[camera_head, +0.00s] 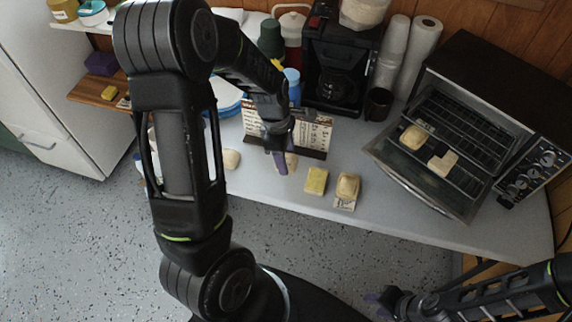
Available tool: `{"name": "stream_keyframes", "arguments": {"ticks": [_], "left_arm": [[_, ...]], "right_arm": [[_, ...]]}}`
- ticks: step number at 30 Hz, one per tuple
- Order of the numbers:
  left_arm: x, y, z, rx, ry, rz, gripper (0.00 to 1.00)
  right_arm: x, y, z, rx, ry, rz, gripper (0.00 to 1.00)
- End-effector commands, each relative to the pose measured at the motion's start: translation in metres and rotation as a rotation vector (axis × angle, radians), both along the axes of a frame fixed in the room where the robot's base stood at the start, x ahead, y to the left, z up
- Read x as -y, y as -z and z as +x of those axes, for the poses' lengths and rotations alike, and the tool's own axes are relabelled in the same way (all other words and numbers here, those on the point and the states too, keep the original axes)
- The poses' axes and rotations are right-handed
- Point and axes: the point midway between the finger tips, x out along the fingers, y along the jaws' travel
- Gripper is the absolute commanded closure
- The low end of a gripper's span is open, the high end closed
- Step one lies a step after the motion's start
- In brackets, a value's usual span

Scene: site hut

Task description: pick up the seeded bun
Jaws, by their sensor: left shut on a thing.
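My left gripper (280,158) is over the counter, pointing down, shut on a pale tan bun-like thing (291,161) that its fingers partly hide. I cannot make out seeds on it, nor whether it touches the counter. Another pale bun (232,158) lies to its left, partly behind my arm. A golden-brown bun (348,184) lies to the right on a small printed packet or card. A further bun (412,137) is in the toaster oven. My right gripper (378,304) is low at the front, its purple fingertips apart, and empty.
A yellow sponge-like block (316,180) lies between gripper and golden bun. The toaster oven (480,125) stands right with its door down and a pale slice (442,163) inside. A printed stand (313,135), black coffee maker (340,62) and dark mug (378,104) are behind.

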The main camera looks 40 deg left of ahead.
Motion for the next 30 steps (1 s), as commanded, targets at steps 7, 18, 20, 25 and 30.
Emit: {"name": "stream_keyframes", "arguments": {"ticks": [7,18,20,25,30], "left_arm": [[0.000,-0.042,0.001,0.002,0.001,0.001,0.90],[0.000,-0.049,0.000,-0.001,0.000,0.000,0.90],[0.000,-0.049,0.000,-0.001,0.000,0.000,0.90],[0.000,-0.049,0.000,-0.001,0.000,0.000,0.90],[0.000,-0.049,0.001,0.000,0.006,0.000,0.90]], "right_arm": [[0.000,0.001,0.000,0.000,0.000,0.000,0.64],[0.000,0.001,0.000,0.000,0.000,0.000,0.64],[0.000,0.001,0.000,0.000,0.000,0.000,0.64],[0.000,0.001,0.000,0.000,0.000,0.000,0.64],[0.000,0.001,0.000,0.000,0.000,0.000,0.64]]}}
